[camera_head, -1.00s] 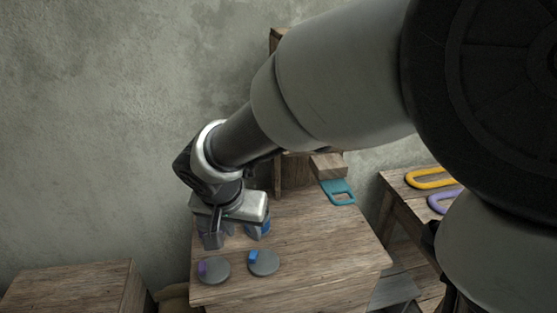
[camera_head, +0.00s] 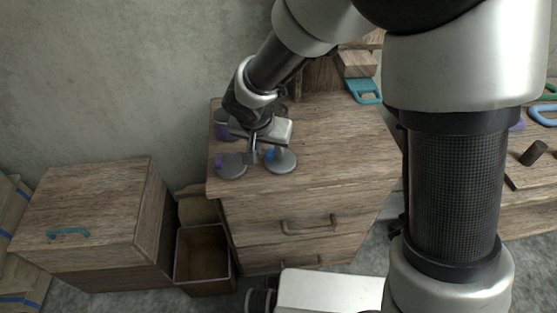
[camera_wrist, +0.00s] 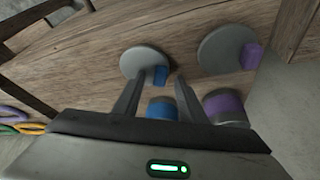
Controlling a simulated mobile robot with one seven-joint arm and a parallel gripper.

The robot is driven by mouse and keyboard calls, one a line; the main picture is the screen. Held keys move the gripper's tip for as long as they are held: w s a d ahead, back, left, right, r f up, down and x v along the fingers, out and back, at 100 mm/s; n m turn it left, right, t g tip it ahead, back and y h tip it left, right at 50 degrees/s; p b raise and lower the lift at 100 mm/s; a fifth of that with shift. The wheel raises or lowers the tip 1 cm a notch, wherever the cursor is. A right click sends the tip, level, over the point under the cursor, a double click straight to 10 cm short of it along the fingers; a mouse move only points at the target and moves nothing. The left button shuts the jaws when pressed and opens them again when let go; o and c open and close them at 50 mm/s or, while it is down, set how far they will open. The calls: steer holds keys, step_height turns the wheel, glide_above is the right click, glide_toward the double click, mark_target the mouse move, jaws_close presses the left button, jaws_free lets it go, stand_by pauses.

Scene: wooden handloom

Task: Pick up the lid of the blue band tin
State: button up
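The blue band tin's lid, a grey disc with a blue knob, lies on the wooden cabinet top in the head view (camera_head: 283,166) and the wrist view (camera_wrist: 138,62). My gripper (camera_head: 262,158) is over it, pointing down. In the wrist view my open gripper (camera_wrist: 160,76) has one fingertip on each side of the blue knob (camera_wrist: 161,74); I cannot tell whether they touch it. The blue band tin (camera_wrist: 162,109) stands behind the lid, partly hidden by my gripper in the wrist view.
A similar lid with a purple knob (camera_head: 231,168) lies close to the left, with its purple band tin (camera_head: 222,131) behind it. A teal handle (camera_head: 363,92) and a wooden block (camera_head: 357,65) are at the back right. The cabinet top's right side is clear.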

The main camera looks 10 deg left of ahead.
steer(key=shift+w+f, duration=0.1)
steer(key=shift+f, duration=0.05)
jaws_close()
